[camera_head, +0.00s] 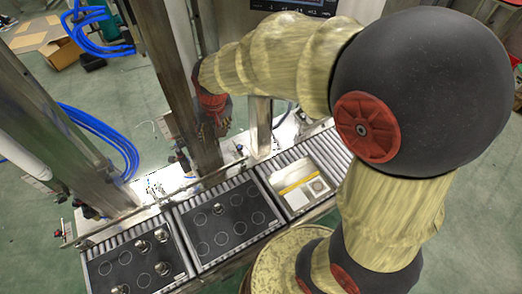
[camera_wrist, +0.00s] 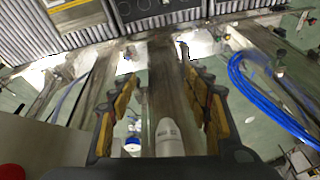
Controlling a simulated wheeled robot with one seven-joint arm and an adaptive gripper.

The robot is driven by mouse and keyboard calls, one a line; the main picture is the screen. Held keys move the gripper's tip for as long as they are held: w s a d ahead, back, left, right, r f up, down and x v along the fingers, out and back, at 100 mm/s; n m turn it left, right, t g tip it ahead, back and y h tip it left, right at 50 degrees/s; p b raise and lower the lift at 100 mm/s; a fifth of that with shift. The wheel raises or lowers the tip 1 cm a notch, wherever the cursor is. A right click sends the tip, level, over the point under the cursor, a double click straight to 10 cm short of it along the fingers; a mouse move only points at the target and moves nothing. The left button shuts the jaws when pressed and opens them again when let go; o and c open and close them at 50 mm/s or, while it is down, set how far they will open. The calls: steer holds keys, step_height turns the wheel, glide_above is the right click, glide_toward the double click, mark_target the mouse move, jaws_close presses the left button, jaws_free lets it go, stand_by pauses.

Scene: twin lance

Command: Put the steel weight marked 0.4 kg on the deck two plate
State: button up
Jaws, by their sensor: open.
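Two black plates with ring marks lie on the roller conveyor in the head view. The left plate (camera_head: 104,270) carries several small steel weights (camera_head: 160,235). The middle plate (camera_head: 243,238) carries one steel weight (camera_head: 218,208) near its upper left. The mass markings and the deck numbers are too small to read. My gripper (camera_head: 214,118) is well above and behind the plates, beside a steel post. In the wrist view my gripper (camera_wrist: 162,105) is open with nothing between its fingers. The edge of a ringed black plate (camera_wrist: 145,10) shows at the top there.
A pale tray (camera_head: 285,205) with a yellow strip sits right of the plates. Steel posts (camera_head: 180,90) rise close behind the conveyor, near my gripper. Blue hoses (camera_head: 110,130) hang at the left. Bare rollers (camera_head: 328,150) lie beyond the tray.

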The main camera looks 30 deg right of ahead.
steer(key=s+d+r, duration=0.1)
steer(key=s+r, duration=0.3)
steer(key=s, duration=0.3)
steer(key=s+d+r+n+t, duration=0.1)
steer(key=s+r, duration=0.3)
steer(key=s, duration=0.3)
steer(key=s+d+r+t, duration=0.1)
steer(key=s+d+r, duration=0.1)
steer(key=s+r, duration=0.2)
steer(key=s, duration=0.3)
steer(key=shift+s+r+n, duration=0.2)
steer(key=shift+s+n, duration=0.15)
steer(key=shift+n, duration=0.05)
steer(key=shift+c, duration=0.8)
